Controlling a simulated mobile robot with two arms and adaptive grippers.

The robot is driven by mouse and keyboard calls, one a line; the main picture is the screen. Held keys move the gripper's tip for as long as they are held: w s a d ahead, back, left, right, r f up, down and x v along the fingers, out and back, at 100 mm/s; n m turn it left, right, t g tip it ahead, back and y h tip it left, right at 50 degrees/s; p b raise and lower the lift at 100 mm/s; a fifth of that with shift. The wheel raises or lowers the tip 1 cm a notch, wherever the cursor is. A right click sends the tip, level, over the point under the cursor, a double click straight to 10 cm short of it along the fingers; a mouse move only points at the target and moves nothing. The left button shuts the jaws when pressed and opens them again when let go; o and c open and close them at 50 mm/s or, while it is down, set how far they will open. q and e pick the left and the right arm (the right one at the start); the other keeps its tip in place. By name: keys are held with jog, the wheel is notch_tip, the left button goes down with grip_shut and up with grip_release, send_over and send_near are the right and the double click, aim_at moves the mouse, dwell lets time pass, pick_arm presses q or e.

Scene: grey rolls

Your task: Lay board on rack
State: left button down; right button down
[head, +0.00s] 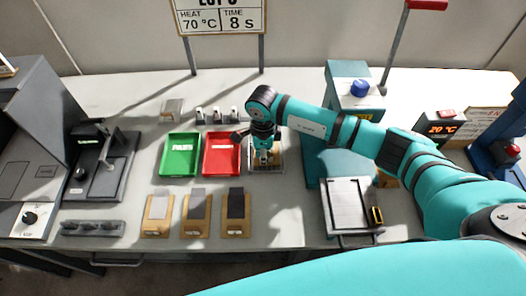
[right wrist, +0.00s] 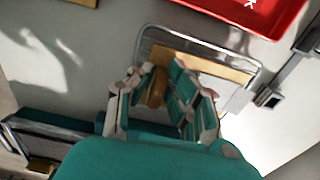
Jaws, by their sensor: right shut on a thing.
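My right gripper (head: 264,157) is over the small wire rack (head: 281,167), just right of the red tray, and mostly covers it in the head view. In the right wrist view the gripper (right wrist: 165,92) is shut on a brown piece (right wrist: 157,88), apparently part of the board. A tan strip (right wrist: 205,60) lies within the bent metal rail of the rack (right wrist: 205,33). Whether the board rests on the rack or is just above it I cannot tell. My left gripper is not in view.
A red tray (head: 222,170) and a green tray (head: 180,172) stand left of the rack. Several tan boards with grey pads (head: 197,228) lie along the front. A teal press (head: 329,160) stands to the right.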

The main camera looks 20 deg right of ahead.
jog(key=shift+f, duration=0.15)
jog(key=c, duration=1.3)
grip_release()
jog(key=shift+r, duration=0.3)
jog(key=shift+w+r, duration=0.1)
jog(key=shift+r, duration=0.15)
notch_tip(320, 180, up, 11)
jog(key=b, duration=0.3)
jog(key=shift+r, duration=0.15)
jog(key=shift+s, duration=0.2)
